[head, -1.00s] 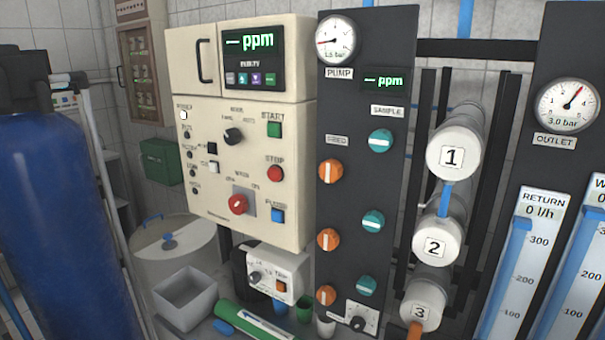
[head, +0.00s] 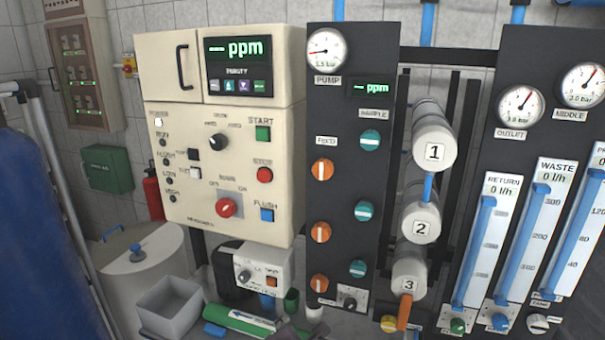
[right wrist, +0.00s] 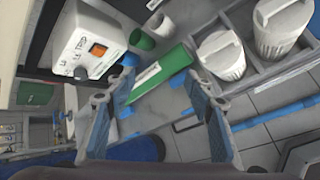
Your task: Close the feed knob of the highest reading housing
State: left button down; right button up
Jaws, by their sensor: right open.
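Three orange feed knobs sit in a column on the dark panel in the head view: top (head: 322,169), middle (head: 320,232) and bottom (head: 318,284). Their white bars look upright. Three teal sample knobs, top (head: 369,140), middle (head: 363,211) and bottom (head: 357,268), sit to their right with bars lying across. White housings 1 (head: 434,150), 2 (head: 421,228) and 3 (head: 408,284) are stacked right of the panel. The sample display (head: 370,88) shows dashes and ppm, no number. My right gripper (right wrist: 156,115) is open and empty in the right wrist view. My left gripper is not in view.
A cream control cabinet (head: 222,120) stands left of the panel. Flow meters (head: 483,245) and gauges stand at the right. Below are a grey bin (head: 170,305), a small white box (head: 262,268) and a green cylinder (right wrist: 160,80). White canisters (right wrist: 221,55) stand beside it.

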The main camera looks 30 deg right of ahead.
jog(key=w+d+r+n+t+h, duration=0.1)
jog(key=w+r+n+h, duration=0.15)
jog(key=r, duration=0.65)
jog(key=w+d+r+n+t+h, duration=0.1)
jog(key=w+r+n, duration=0.15)
jog(key=r, duration=0.55)
jog(key=n+t+h, duration=0.1)
jog(key=n+h, duration=0.4)
send_near(321, 173)
jog(key=d, duration=0.1)
jog(key=p+x, duration=0.2)
jog(key=x, duration=0.6)
jog(key=shift+w+a, duration=0.1)
jog(key=shift+w, duration=0.2)
jog(key=c, duration=1.2)
jog(key=shift+o, duration=0.2)
